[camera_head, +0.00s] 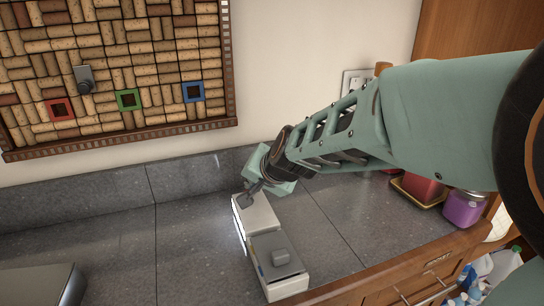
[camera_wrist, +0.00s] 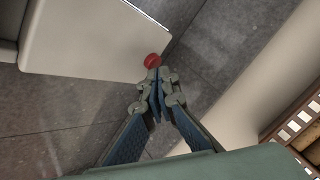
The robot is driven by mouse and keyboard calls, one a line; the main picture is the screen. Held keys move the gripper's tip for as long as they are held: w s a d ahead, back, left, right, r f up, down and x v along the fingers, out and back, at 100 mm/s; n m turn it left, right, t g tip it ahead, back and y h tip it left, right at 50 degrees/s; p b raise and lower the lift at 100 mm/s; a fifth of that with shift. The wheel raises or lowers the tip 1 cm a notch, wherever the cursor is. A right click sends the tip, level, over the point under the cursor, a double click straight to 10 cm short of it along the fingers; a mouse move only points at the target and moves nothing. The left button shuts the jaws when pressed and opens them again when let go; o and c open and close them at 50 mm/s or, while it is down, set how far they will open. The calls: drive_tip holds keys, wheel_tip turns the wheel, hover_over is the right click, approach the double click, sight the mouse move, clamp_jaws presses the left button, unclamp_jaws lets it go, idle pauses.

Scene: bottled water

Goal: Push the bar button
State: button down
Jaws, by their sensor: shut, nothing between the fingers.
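A white boxy device (camera_head: 256,216) stands on the grey counter. Its white top also fills the upper left of the wrist view (camera_wrist: 95,38). A small round red button (camera_wrist: 152,60) shows at the device's corner in the wrist view. In the head view I cannot make the button out. My gripper (camera_head: 246,200) is at the far end of the device, reaching down from the arm. In the wrist view my gripper (camera_wrist: 155,75) is shut and empty, its fingertips right beside the red button. I cannot tell whether they touch it.
A grey block (camera_head: 281,257) sits on the device's near part. A cork board (camera_head: 110,65) with coloured squares hangs on the wall behind. A purple jar (camera_head: 463,208) and red items stand at the right.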

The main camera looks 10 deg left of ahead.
drive_tip(key=shift+r+p, duration=0.35)
drive_tip(key=shift+r, duration=0.15)
drive_tip(key=shift+r, duration=0.1)
wheel_tip(320, 180, up, 6)
drive_tip(key=p, duration=0.5)
